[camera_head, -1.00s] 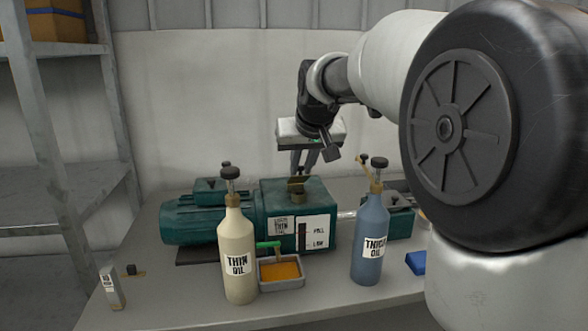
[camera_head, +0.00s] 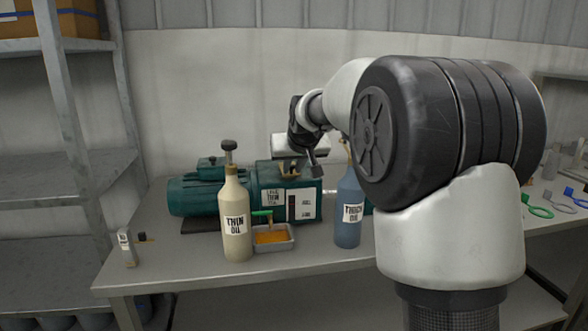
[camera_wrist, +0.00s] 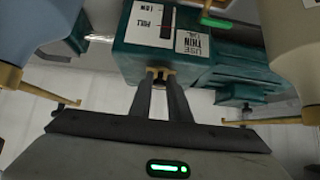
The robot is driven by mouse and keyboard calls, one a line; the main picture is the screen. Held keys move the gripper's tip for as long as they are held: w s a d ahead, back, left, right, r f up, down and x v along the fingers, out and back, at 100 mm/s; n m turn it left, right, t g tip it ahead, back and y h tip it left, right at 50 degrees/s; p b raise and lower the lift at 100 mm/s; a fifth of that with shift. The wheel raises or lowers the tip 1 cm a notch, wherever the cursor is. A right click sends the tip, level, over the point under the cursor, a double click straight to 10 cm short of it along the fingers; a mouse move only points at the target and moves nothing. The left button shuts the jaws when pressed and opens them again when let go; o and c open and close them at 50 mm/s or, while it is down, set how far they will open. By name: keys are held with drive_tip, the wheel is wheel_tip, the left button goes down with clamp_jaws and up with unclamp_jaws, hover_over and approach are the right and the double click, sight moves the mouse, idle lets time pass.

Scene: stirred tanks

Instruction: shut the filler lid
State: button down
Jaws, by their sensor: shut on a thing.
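The green pump housing (camera_head: 275,190) stands on the bench, with "USE THIN OIL" and FULL/LOW labels on its face. The small brass filler lid (camera_head: 289,168) is at its top; it also shows in the wrist view (camera_wrist: 161,72). My gripper (camera_wrist: 160,76) reaches the lid from above, its two dark fingers close together and shut on it. In the body view my wrist is just above the housing and the fingertips are hard to make out. How far the lid is tilted is unclear.
A cream THIN OIL bottle (camera_head: 237,218) and a blue THICK OIL bottle (camera_head: 348,212) stand in front of the housing. A tray of orange oil (camera_head: 272,246) sits between them. A green motor (camera_head: 194,196) is at left.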

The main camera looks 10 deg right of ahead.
drive_tip(key=shift+s+f, duration=0.15)
drive_tip(key=shift+f, duration=0.4)
drive_tip(key=shift+s+f, duration=0.15)
drive_tip(key=shift+f, duration=0.35)
drive_tip(key=c, duration=1.7)
unclamp_jaws()
drive_tip(key=shift+d, duration=0.1)
drive_tip(key=shift+a+r, duration=0.1)
drive_tip(key=shift+a, duration=0.1)
drive_tip(key=p+v, duration=0.1)
drive_tip(key=v, duration=0.5)
drive_tip(key=p+v, duration=0.1)
drive_tip(key=v, duration=0.5)
drive_tip(key=w+r+p+v, duration=0.1)
drive_tip(key=v, duration=0.5)
drive_tip(key=shift+d+r, duration=0.2)
drive_tip(key=shift+d, duration=0.2)
